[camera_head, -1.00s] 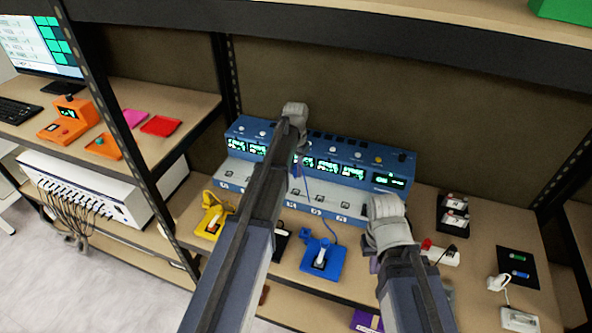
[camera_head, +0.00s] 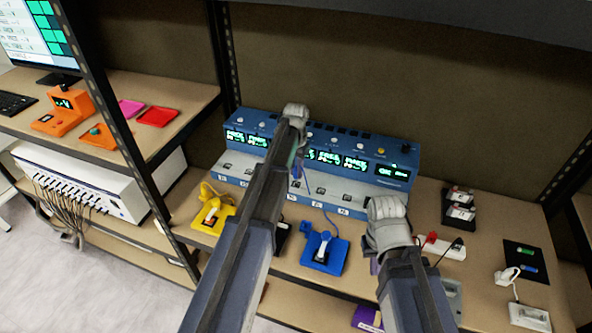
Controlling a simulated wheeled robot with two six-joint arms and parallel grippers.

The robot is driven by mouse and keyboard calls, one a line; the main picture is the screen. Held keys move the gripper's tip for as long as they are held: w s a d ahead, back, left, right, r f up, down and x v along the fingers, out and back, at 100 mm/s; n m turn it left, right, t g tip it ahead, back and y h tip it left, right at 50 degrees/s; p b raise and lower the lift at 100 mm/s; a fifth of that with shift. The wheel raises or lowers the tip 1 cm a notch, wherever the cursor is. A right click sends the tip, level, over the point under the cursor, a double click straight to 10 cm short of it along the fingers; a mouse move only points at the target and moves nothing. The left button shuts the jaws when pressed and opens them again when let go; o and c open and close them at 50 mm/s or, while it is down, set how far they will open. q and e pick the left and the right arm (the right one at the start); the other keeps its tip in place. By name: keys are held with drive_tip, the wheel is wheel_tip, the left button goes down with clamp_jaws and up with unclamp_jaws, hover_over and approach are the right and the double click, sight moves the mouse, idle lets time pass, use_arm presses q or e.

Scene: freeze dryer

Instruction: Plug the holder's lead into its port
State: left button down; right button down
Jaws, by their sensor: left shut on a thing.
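A blue holder (camera_head: 324,254) with a white-topped item in it sits on the bench in front of a blue instrument station (camera_head: 408,160). Its thin blue lead (camera_head: 325,207) rises from the holder to my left gripper (camera_head: 297,170). My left gripper is shut on the lead's end, in front of the station's screens and above its pale ledge (camera_head: 335,190). The ledge carries a row of small ports. The plug is mostly hidden by my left arm, and I cannot tell whether it touches a port. My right gripper (camera_head: 384,248) is low beside the blue holder; its fingertips are hidden.
A yellow holder (camera_head: 212,220) stands left of my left arm, and a black item is partly hidden behind it.

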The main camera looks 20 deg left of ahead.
use_arm(q)
drive_tip(key=shift+f+b, duration=0.4)
drive_tip(key=shift+f, duration=0.25)
use_arm(e)
drive_tip(key=shift+f, duration=0.65)
